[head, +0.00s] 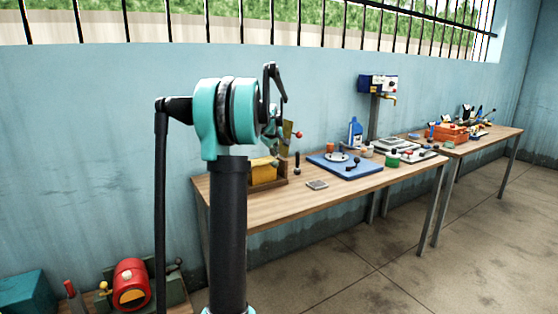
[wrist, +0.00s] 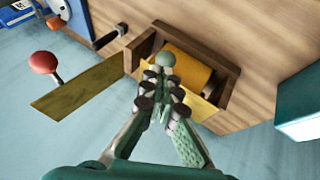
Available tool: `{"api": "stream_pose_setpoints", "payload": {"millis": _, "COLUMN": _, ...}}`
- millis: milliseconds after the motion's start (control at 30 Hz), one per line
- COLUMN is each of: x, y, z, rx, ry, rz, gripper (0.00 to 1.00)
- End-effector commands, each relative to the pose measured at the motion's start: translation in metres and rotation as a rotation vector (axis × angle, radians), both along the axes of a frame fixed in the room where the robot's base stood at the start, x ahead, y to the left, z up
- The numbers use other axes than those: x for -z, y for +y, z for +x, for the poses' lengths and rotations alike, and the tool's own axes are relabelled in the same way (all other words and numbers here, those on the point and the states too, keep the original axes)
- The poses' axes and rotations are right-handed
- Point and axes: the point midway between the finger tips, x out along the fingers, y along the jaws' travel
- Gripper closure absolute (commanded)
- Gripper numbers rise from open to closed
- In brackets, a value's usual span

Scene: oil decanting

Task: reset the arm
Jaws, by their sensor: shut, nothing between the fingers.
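My gripper (wrist: 163,85) is shut and empty in the wrist view, its two fingers meeting at the tips. A grey-green round knob (wrist: 165,60) shows just past the fingertips; I cannot tell whether they touch it. Beyond the tips is a wooden box (wrist: 228,68) with a yellow-orange piece (wrist: 190,65) inside. In the head view my raised arm (head: 226,110) stands in front of the bench, and its far end partly hides behind its own joint. The same yellow piece (head: 263,172) shows on the bench's left end, partly covered by my arm.
An olive plate (wrist: 78,88) and a red knob (wrist: 43,62) are left of my fingers. A red machine (head: 131,284) stands low at left. Floor at right is clear.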

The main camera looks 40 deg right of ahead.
Motion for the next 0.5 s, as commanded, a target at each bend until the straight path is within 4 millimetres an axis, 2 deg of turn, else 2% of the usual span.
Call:
{"api": "stream_pose_setpoints", "payload": {"millis": 33, "x": -0.01, "y": 0.005, "z": -0.006, "rx": 0.002, "ry": 0.0, "rz": 0.0, "gripper": 1.0}}
{"api": "stream_pose_setpoints", "payload": {"millis": 233, "x": -0.045, "y": 0.022, "z": -0.023, "rx": 0.002, "ry": 0.0, "rz": 0.0, "gripper": 1.0}}
{"api": "stream_pose_setpoints", "payload": {"millis": 500, "x": -0.073, "y": 0.035, "z": -0.035, "rx": 0.002, "ry": 0.0, "rz": 0.0, "gripper": 1.0}}
